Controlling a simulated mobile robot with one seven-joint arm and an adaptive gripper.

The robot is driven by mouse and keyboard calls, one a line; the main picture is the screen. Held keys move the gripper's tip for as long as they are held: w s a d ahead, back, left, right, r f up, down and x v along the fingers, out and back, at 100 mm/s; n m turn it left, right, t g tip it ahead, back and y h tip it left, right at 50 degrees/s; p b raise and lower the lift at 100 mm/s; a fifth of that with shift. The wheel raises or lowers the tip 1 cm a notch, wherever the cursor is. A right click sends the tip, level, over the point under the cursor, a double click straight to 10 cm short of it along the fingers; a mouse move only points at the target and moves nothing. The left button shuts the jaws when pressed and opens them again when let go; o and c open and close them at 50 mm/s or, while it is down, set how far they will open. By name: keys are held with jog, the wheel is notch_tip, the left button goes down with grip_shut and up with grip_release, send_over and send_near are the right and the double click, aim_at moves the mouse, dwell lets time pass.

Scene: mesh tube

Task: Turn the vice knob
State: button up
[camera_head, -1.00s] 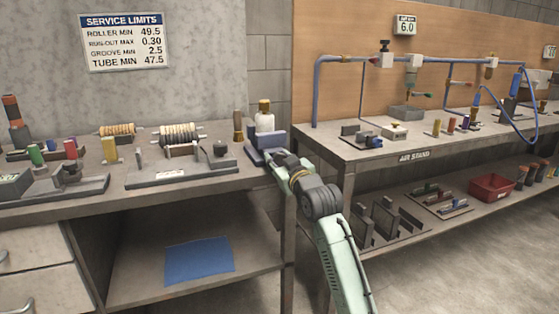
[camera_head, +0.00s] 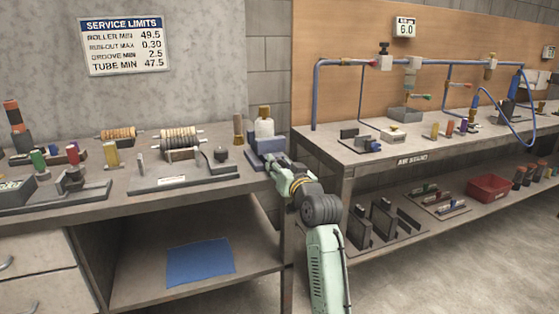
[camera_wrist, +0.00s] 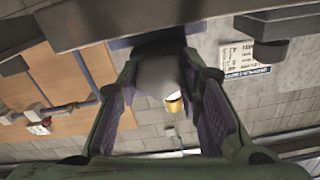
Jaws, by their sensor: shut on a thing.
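The small blue-grey vice (camera_head: 268,145) stands at the right end of the left bench, in front of a white bottle with a gold cap (camera_head: 264,126). My gripper (camera_head: 274,162) is at the vice's front side, reaching in from the lower right. In the wrist view, the two fingers of my gripper (camera_wrist: 164,62) stand apart with their tips up against the vice, shut on its knob. The bottle's gold cap (camera_wrist: 175,102) shows between the fingers, farther back.
A grey fixture plate (camera_head: 182,180) with a roller and a round-topped post lies left of the vice. Coloured pieces and blocks stand farther left. The air stand bench (camera_head: 400,160) is close on the right, with a narrow gap between benches. A blue sheet (camera_head: 200,262) lies on the lower shelf.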

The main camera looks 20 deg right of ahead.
jog(key=m+p, duration=0.4)
jog(key=m, duration=0.2)
jog(key=shift+p, duration=0.35)
jog(key=shift+d+f+m+p, duration=0.15)
jog(key=shift+m+p, duration=1.1)
jog(key=shift+m, duration=0.75)
jog(key=o, duration=1.2)
jog(key=shift+s+f, duration=0.1)
jog(key=shift+s+d+r, duration=0.1)
jog(key=shift+s, duration=1.9)
jog(key=shift+s+r, duration=0.1)
jog(key=shift+s, duration=1.85)
